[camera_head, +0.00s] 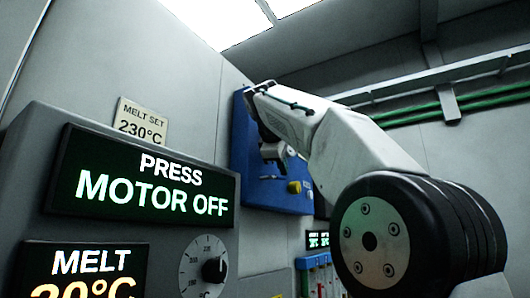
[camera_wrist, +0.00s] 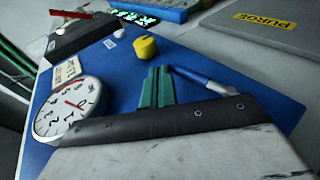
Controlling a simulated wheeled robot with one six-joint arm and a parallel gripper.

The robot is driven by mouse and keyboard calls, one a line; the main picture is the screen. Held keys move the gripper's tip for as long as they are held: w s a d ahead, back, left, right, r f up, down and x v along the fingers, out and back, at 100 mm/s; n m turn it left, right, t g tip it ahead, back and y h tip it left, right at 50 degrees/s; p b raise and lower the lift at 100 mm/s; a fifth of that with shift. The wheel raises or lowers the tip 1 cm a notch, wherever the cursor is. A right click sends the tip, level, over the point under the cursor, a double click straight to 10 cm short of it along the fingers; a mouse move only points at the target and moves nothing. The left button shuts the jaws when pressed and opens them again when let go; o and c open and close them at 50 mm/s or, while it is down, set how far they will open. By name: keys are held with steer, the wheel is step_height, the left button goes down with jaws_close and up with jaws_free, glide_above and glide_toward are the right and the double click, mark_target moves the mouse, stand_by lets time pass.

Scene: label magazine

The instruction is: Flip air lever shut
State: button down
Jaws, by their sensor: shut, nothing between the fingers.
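A blue panel (camera_head: 240,150) is on the far wall in the head view, partly hidden by my arm. The blue panel (camera_wrist: 118,62) fills much of the wrist view. A blue bar-like handle (camera_wrist: 203,81), which looks like the air lever, lies close beside the fingers on their right. Its far end is hidden behind my gripper's body, and I cannot tell whether they touch. My gripper (camera_wrist: 157,84) has green fingers, shut together and empty, over the panel. In the head view my gripper (camera_head: 273,150) is in front of the panel, its fingertips unclear.
A yellow knob (camera_wrist: 145,46) sits just beyond the fingers. A round gauge (camera_wrist: 68,110) and a small label plate (camera_wrist: 67,71) are at left. A grey PURGE surface (camera_wrist: 265,25) is at upper right. A "PRESS MOTOR OFF" display (camera_head: 145,185) and dial (camera_head: 203,265) stand at left in the head view.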

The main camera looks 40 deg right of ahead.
steer(key=shift+d+f, duration=0.25)
steer(key=shift+f, duration=0.05)
steer(key=shift+w+f, duration=0.1)
steer(key=shift+f, duration=0.05)
stand_by(0.5)
steer(key=v, duration=0.8)
steer(key=shift+d, duration=0.1)
stand_by(0.3)
